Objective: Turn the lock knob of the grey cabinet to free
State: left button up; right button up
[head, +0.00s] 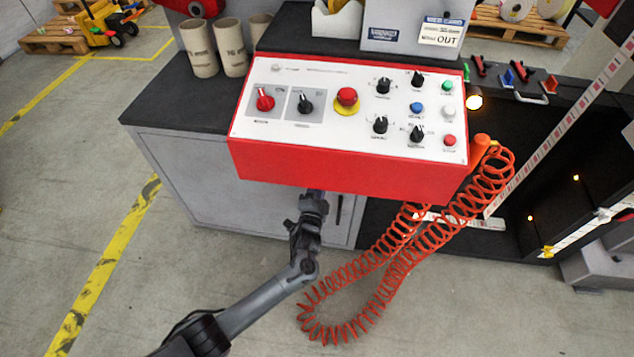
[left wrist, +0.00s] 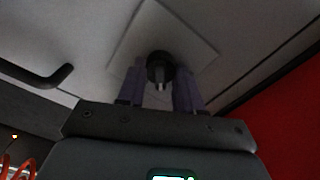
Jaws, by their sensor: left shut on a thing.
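The grey cabinet (head: 225,188) stands under the dark worktop, and its door fills most of the left wrist view (left wrist: 95,35). The lock knob (left wrist: 160,64) is black and round with a small pale mark at its lower edge. It sits on a pale square plate (left wrist: 190,30) on the door. My left gripper (left wrist: 160,84) is shut on the knob, one finger on each side. In the head view my left arm reaches up to the cabinet front, and the fingers and knob are hidden behind the red control box. My right gripper is not in view.
The red control box (head: 350,178) overhangs the cabinet front just above my left gripper. A coiled orange cable (head: 345,325) hangs to the right of my arm. A black door handle (left wrist: 38,76) is beside the knob.

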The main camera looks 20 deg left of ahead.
pick_arm(q)
jog(key=shift+m+p, duration=1.25)
jog(key=shift+m, duration=2.55)
jog(key=shift+f, duration=0.15)
jog(key=o, duration=1)
jog(key=shift+o, duration=0.2)
jog(key=s+d+p, duration=0.2)
jog(key=s+p, duration=0.4)
jog(key=s, duration=0.4)
jog(key=shift+s, duration=0.3)
